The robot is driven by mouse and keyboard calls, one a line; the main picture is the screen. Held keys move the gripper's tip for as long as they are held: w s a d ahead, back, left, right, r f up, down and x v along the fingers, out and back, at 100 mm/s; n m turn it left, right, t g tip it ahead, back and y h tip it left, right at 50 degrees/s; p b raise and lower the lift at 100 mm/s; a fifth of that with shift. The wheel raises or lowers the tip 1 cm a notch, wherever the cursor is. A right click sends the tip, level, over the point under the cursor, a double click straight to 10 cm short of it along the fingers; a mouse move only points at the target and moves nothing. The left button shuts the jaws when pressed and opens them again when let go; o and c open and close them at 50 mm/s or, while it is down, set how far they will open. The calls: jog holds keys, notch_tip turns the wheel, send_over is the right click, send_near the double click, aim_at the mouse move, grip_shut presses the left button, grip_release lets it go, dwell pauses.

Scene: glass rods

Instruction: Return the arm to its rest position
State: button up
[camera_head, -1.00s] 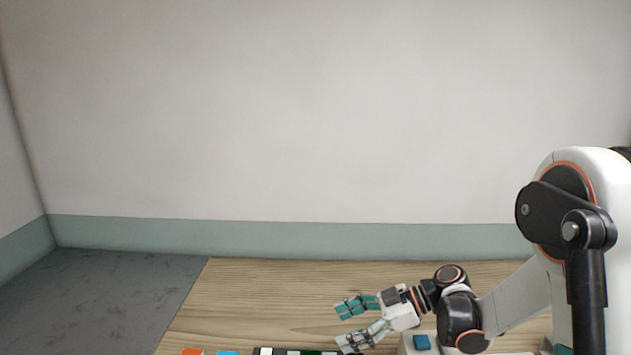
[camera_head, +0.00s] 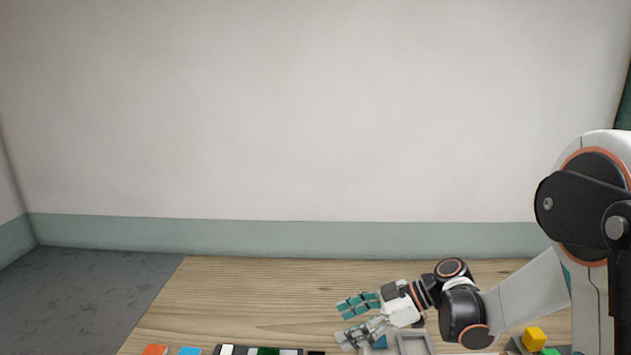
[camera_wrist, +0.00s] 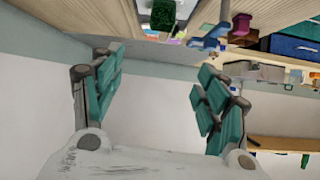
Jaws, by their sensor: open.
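My gripper (camera_head: 352,320) is above the right part of the wooden table (camera_head: 240,297) in the head view, pointing left. Its two teal-padded fingers are spread apart with nothing between them. In the wrist view my gripper (camera_wrist: 158,100) also shows open and empty, with pale wall behind the gap. My arm reaches in from the right and is bent at the elbow and wrist.
Along the table's front edge lie an orange block (camera_head: 155,350), a blue block (camera_head: 189,351) and a dark rack (camera_head: 258,350) with white and green parts. A grey tray (camera_head: 431,341) lies below my wrist. A yellow cube (camera_head: 534,338) sits at the right. The table's middle is clear.

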jog(key=s+d+m+t+h+b, duration=0.3)
jog(key=s+d+m+h, duration=0.3)
jog(key=s+m, duration=0.2)
jog(key=s+d+m+t+h+b, duration=0.3)
jog(key=s+d+m+h+b, duration=0.3)
jog(key=s, duration=0.6)
jog(key=shift+d+f+m, duration=0.2)
jog(key=shift+f+m, duration=0.1)
jog(key=shift+m, duration=0.8)
